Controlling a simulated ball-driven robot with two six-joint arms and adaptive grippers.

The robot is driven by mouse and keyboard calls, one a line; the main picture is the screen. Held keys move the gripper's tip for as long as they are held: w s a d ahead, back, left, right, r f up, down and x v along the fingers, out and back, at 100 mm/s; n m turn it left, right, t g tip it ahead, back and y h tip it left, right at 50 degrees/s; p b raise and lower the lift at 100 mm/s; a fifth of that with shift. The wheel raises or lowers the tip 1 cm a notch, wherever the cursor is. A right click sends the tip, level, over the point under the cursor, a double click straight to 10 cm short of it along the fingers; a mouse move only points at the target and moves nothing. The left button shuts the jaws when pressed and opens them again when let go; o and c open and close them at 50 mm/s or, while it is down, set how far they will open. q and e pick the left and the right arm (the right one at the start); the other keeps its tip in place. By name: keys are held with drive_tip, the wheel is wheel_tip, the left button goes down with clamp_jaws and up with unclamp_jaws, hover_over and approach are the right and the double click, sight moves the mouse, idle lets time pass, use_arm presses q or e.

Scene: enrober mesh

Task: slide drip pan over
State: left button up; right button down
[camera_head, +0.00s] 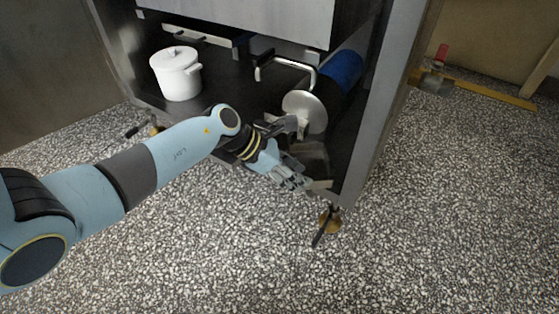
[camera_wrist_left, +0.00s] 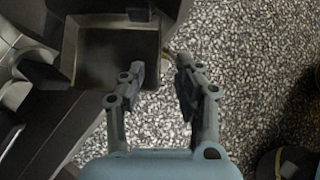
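The drip pan is a dark, shallow, square metal tray with a thin light rim. In the left wrist view the drip pan (camera_wrist_left: 95,50) fills the upper left. In the head view the drip pan (camera_head: 314,158) sits at the front right edge of the machine's dark lower shelf, partly hidden by my gripper. My left gripper (camera_head: 300,184) is at the pan's near side. In the left wrist view the left gripper (camera_wrist_left: 160,72) is open, with one finger over the pan and the other outside its edge. Contact with the rim cannot be told. My right gripper is not in view.
A white lidded pot (camera_head: 177,76) stands on the shelf at left. A silver disc (camera_head: 305,112) and blue motor (camera_head: 342,70) are behind the pan. A grey upright (camera_head: 385,95) bounds the shelf at right. The speckled floor (camera_head: 430,210) in front is open.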

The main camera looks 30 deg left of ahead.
use_arm(q)
drive_tip(key=v, duration=0.8)
drive_tip(key=shift+s, duration=0.1)
